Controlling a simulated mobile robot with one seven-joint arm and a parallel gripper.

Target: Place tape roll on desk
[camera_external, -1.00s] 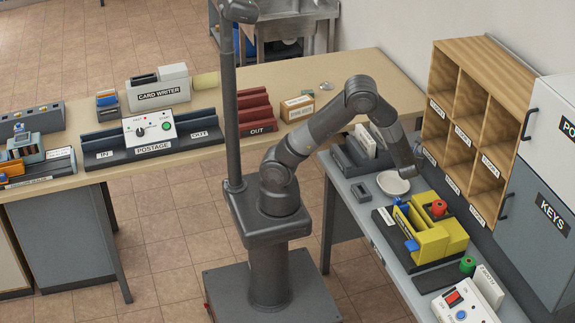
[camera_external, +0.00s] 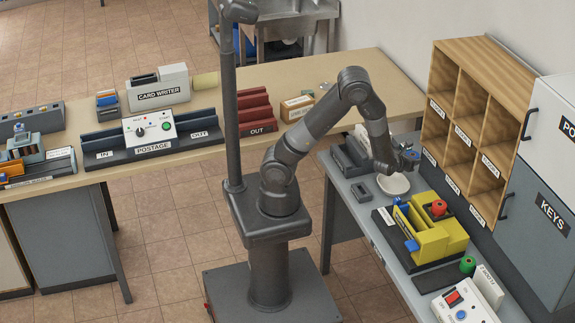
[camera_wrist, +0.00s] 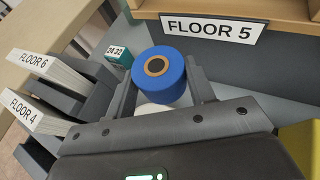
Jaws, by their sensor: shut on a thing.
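A blue tape roll (camera_wrist: 158,75) with a brown core sits between my gripper's fingers in the wrist view. My gripper (camera_external: 404,160) is shut on it and holds it above the grey desk (camera_external: 364,210). The tape roll (camera_external: 409,154) also shows small and blue at the end of my arm in the external view. A white round dish (camera_external: 393,185) stands on the grey desk below my gripper. In the wrist view, part of this white dish (camera_wrist: 152,108) shows beneath the roll.
Wooden pigeonholes (camera_external: 470,130) stand behind. Dark trays (camera_external: 350,158) with cards are on the left. The beige counter (camera_external: 220,165) has free patches.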

